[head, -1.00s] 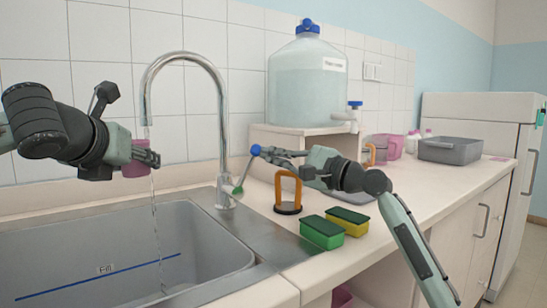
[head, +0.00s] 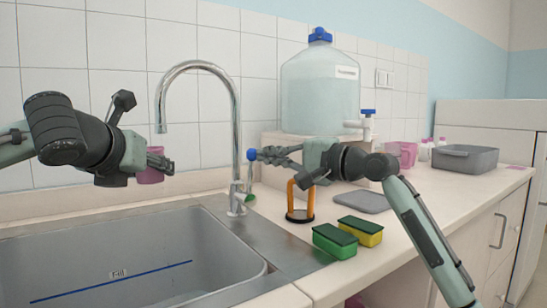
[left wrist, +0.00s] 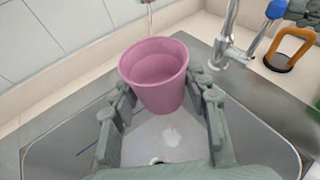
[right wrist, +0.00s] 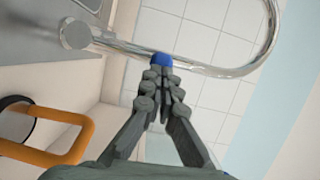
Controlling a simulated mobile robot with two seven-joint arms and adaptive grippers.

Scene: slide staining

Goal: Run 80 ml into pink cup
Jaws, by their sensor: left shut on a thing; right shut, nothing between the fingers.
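The pink cup (head: 151,174) is held upright by my left gripper (head: 160,163), above the sink and just below the spout of the tap (head: 238,130). In the left wrist view the cup (left wrist: 158,90) sits between the fingers; a flat surface shows inside it, but I cannot read its level. No water stream shows under the spout in the head view. My right gripper (head: 264,155) is shut and empty, its tips at the blue knob (head: 251,155) of the tap lever. In the right wrist view the knob (right wrist: 161,61) is just beyond the tips.
The sink (head: 215,250) has a blue "Fill" line. Right of it stand an orange-handled stand (head: 291,200), a green sponge (head: 335,243) and a yellow sponge (head: 366,234). A large water tank (head: 320,95) and grey bin (head: 465,158) are behind.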

